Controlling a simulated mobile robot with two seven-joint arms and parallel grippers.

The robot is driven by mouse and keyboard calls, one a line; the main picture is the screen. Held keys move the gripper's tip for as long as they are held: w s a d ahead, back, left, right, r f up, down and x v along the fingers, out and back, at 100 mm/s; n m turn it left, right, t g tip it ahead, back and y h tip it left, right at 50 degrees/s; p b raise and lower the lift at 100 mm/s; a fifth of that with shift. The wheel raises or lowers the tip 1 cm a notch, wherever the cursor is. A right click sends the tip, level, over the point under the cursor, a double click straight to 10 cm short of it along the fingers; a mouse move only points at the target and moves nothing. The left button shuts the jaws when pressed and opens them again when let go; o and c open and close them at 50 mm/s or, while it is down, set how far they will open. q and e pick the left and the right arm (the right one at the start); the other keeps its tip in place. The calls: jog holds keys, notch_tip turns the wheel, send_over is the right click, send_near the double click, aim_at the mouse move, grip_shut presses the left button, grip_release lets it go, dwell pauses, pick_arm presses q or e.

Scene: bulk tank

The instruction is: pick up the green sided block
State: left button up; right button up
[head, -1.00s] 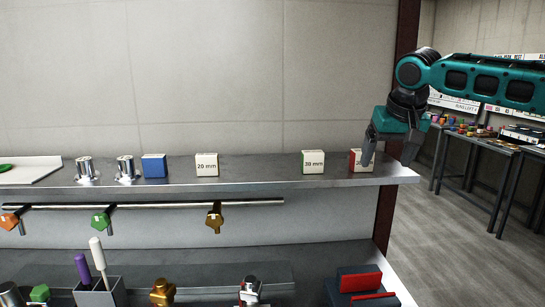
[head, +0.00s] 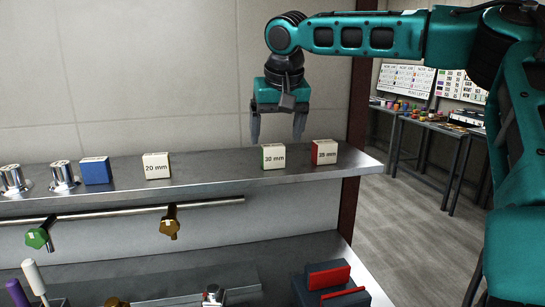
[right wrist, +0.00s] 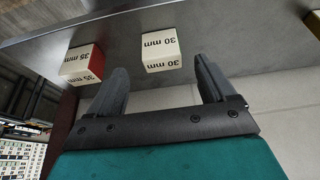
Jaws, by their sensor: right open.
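The green-sided block (head: 273,157) is a white cube marked "30 mm" with a green left side, standing on the upper shelf (head: 215,175). In the right wrist view the block (right wrist: 161,50) shows its white faces, ahead of and between the lines of the two fingers. My right gripper (head: 277,136) is open and empty, pointing down just above and behind the block in the head view. Its fingers (right wrist: 163,80) also show in the right wrist view, apart from the block. My left gripper is not in view.
A red-sided "35 mm" block (head: 325,152) stands close to the right. A "20 mm" block (head: 156,166), a blue block (head: 95,171) and metal cylinders stand further left. A wall (head: 180,70) rises behind the shelf. Valves hang below from a rail (head: 110,211).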

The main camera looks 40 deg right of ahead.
aim_at(273, 145)
jog(key=x, duration=0.5)
jog(key=shift+w, duration=0.25)
jog(key=shift+c, duration=0.2)
jog(key=c, duration=1)
jog(key=shift+r, duration=0.1)
